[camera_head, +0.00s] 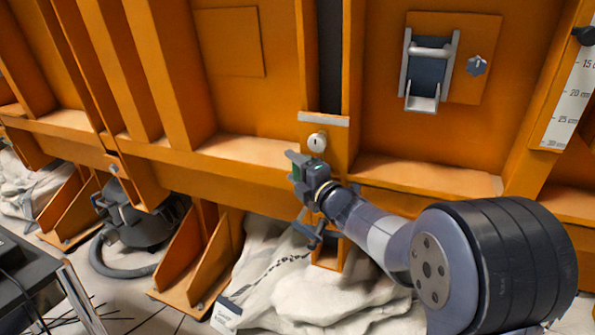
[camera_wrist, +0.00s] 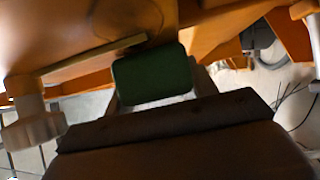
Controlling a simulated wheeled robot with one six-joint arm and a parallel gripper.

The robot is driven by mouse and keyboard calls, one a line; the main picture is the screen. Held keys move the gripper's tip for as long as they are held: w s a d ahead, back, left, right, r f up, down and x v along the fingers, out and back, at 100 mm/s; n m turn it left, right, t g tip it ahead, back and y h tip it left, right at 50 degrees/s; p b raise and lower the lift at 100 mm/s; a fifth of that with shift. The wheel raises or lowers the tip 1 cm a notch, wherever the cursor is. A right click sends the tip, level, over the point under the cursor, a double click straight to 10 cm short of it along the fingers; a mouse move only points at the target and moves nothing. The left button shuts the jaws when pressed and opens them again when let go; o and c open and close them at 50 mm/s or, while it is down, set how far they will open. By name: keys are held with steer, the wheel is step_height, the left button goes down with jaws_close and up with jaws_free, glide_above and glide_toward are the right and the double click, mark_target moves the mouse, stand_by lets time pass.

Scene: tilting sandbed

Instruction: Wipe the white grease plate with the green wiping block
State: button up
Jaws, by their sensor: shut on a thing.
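The green wiping block (camera_wrist: 152,78) is held between the two fingers of my gripper (camera_wrist: 158,92) in the wrist view. In the head view my gripper (camera_head: 302,172) is shut on it in front of the orange frame, and a little green (camera_head: 296,173) shows. A pale flat strip (camera_head: 324,119) sits on the orange post just above the gripper. It may be the white grease plate, but I cannot tell for sure. A pale strip (camera_wrist: 95,55) also shows left of the block in the wrist view. I cannot tell whether the block touches any surface.
A metal latch (camera_head: 427,68) and a blue-grey dial (camera_head: 477,65) are at the upper right. White sacks (camera_head: 290,280) lie below. A dark machine with a hose (camera_head: 140,225) is at lower left.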

steer(key=shift+f, duration=0.1)
steer(key=shift+s+a+f+b, duration=0.1)
steer(key=shift+s+a+b, duration=0.05)
steer(key=shift+s+b, duration=0.3)
steer(key=shift+s+a+f+b, duration=0.1)
steer(key=shift+s+a+b, duration=0.2)
steer(key=shift+s+b, duration=0.45)
steer(key=shift+s+a+f+b, duration=0.15)
steer(key=shift+s+a+b, duration=0.1)
steer(key=shift+s+b, duration=0.45)
steer(key=shift+s+a+f+b, duration=0.1)
steer(key=shift+s+a+b, duration=0.3)
steer(key=shift+s, duration=0.5)
steer(key=shift+d, duration=0.1)
steer(key=s+b, duration=0.1)
steer(key=s, duration=0.1)
steer(key=a+b, duration=0.1)
steer(key=shift+s+f+b, duration=0.3)
steer(key=shift+s, duration=0.1)
